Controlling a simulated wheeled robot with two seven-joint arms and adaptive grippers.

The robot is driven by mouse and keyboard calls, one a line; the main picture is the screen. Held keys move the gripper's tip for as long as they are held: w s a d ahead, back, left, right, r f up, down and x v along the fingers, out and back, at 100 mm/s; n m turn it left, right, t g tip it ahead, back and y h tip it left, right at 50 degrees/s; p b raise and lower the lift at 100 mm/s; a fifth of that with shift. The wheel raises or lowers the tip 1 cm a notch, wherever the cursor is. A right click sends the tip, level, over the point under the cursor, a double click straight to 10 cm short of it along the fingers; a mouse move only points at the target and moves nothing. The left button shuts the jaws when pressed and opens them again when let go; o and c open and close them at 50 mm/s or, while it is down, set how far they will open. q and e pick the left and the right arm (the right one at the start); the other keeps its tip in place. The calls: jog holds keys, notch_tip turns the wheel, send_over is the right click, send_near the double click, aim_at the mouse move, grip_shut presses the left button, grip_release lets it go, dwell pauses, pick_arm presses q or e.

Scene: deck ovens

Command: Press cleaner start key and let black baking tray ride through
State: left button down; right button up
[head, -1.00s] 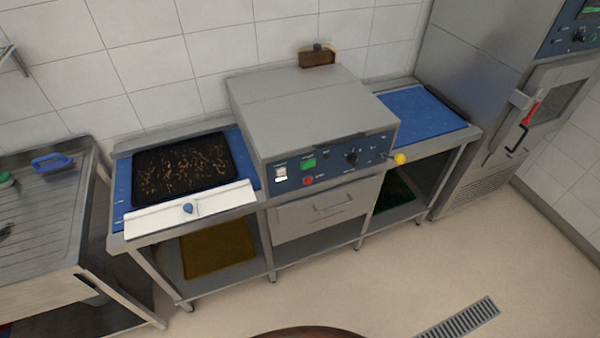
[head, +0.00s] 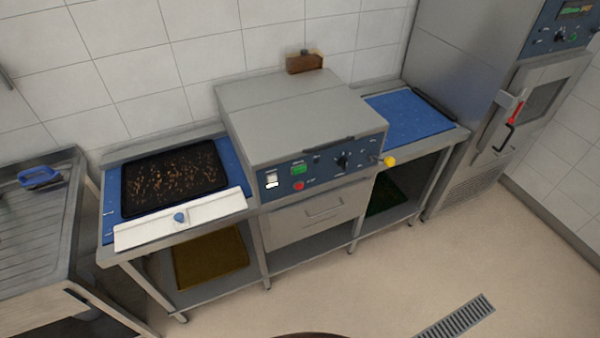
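The black baking tray (head: 175,178), speckled with brown crumbs, lies on the blue infeed belt (head: 229,160) left of the cleaner. The tray cleaner (head: 300,110) is a grey metal box with a blue front panel. Which one is the start key I cannot read. The blue outfeed belt (head: 405,118) on the right is empty. Neither of my grippers is in view.
A white flap with a blue knob (head: 180,217) spans the infeed's front edge. A yellow ball-ended lever (head: 389,160) sticks out at the cleaner's right. A sink unit (head: 30,235) stands left, a tall oven (head: 500,110) right. The floor in front is clear, with a drain grate (head: 455,318).

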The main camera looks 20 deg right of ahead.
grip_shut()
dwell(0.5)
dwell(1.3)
